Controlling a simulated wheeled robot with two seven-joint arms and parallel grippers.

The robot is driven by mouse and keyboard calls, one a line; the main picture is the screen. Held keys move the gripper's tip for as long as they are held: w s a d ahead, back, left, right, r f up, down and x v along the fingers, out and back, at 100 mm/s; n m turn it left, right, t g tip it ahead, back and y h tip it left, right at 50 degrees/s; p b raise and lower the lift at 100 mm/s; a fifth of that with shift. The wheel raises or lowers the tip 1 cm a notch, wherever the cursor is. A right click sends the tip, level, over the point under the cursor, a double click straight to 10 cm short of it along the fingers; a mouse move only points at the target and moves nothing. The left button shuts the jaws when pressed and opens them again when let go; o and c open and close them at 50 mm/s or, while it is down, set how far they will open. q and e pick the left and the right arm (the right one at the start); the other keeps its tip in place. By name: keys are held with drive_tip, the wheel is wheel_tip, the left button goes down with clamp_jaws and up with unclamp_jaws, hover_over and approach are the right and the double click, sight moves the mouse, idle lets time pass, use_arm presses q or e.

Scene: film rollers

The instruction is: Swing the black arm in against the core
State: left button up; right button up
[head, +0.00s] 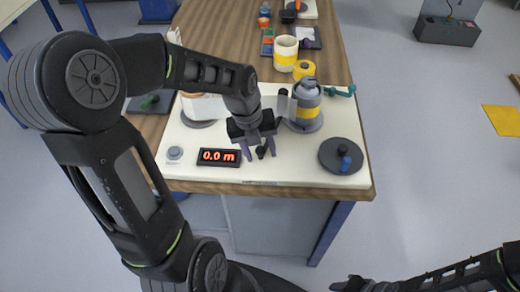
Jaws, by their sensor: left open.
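A grey core with a yellow band (308,113) stands on a grey disc to the right of the gripper. A black knob (283,92) shows just left of the core. The rest of the black arm is hidden by my gripper. My right gripper (352,284) is at the bottom edge, away from the board.
A display (219,157) reads 0.0 m beside a grey button (175,153). A white roll (203,106) is at the left, partly covered by my arm. A dark disc with a blue peg (343,157) sits at the right. A yellow-banded cup (285,54) stands behind.

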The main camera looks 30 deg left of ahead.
use_arm(q)
wheel_tip(320, 180, up, 8)
drive_tip(key=s+a, duration=0.1)
drive_tip(key=shift+f, duration=0.15)
idle(0.7)
